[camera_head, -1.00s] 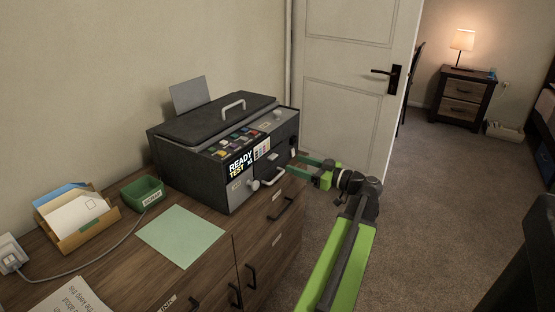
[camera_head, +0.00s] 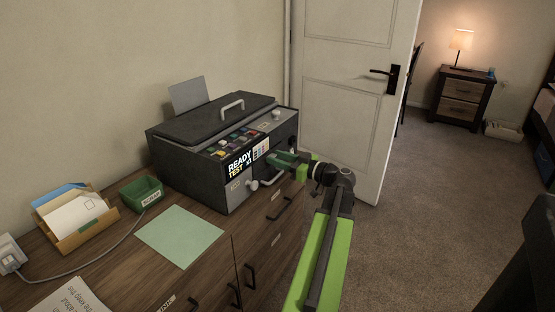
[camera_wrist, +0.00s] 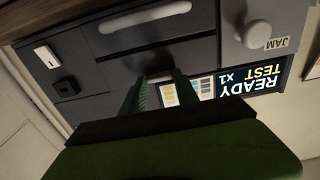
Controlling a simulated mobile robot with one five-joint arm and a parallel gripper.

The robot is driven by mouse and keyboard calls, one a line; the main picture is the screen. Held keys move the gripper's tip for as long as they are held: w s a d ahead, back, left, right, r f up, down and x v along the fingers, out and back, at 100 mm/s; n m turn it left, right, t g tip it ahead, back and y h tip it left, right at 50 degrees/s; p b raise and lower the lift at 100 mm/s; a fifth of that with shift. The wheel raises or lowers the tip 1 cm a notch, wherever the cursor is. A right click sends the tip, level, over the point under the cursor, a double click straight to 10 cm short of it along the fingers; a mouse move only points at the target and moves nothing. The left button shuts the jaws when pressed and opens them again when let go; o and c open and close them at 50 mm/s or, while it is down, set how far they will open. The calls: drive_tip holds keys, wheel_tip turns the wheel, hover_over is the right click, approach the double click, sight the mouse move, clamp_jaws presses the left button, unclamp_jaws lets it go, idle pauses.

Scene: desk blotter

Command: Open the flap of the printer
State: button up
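The dark grey printer (camera_head: 205,176) stands on the wooden cabinet. Its top lid (camera_head: 215,122) lies shut and carries a pale bar handle (camera_head: 233,104). Its front has a READY TEST display (camera_head: 240,163), a pale knob (camera_head: 253,184) labelled JAM and a lower pale handle (camera_head: 270,181). In the wrist view, that handle (camera_wrist: 145,17), the knob (camera_wrist: 257,31) and the display (camera_wrist: 250,83) appear upside down. My gripper (camera_head: 274,158) is at the printer's front, above the front handle. Its fingers (camera_wrist: 159,82) are apart with nothing between them; contact with the front cannot be told.
A green bin (camera_head: 142,192), an envelope tray (camera_head: 72,222) and a pale green sheet (camera_head: 180,236) lie left of the printer. A white switch (camera_wrist: 47,57) and black button (camera_wrist: 67,87) are on its front. A white door (camera_head: 345,90) stands behind; open carpet (camera_head: 440,200) lies right.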

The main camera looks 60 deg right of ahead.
clamp_jaws()
drive_tip(key=shift+f+b, duration=0.15)
drive_tip(key=shift+b, duration=0.2)
drive_tip(key=f+t+b, duration=0.1)
drive_tip(key=t+b, duration=0.2)
drive_tip(key=b, duration=0.4)
drive_tip(key=s+f+t+b, duration=0.1)
drive_tip(key=f+t+b, duration=0.1)
drive_tip(key=b, duration=0.5)
drive_tip(key=f+t+b, duration=0.1)
drive_tip(key=t+b, duration=0.3)
drive_tip(key=b, duration=0.3)
drive_tip(key=shift+s+f, duration=0.2)
drive_tip(key=shift+s, duration=0.2)
drive_tip(key=shift+r+t, duration=0.1)
drive_tip(key=shift+t, duration=0.2)
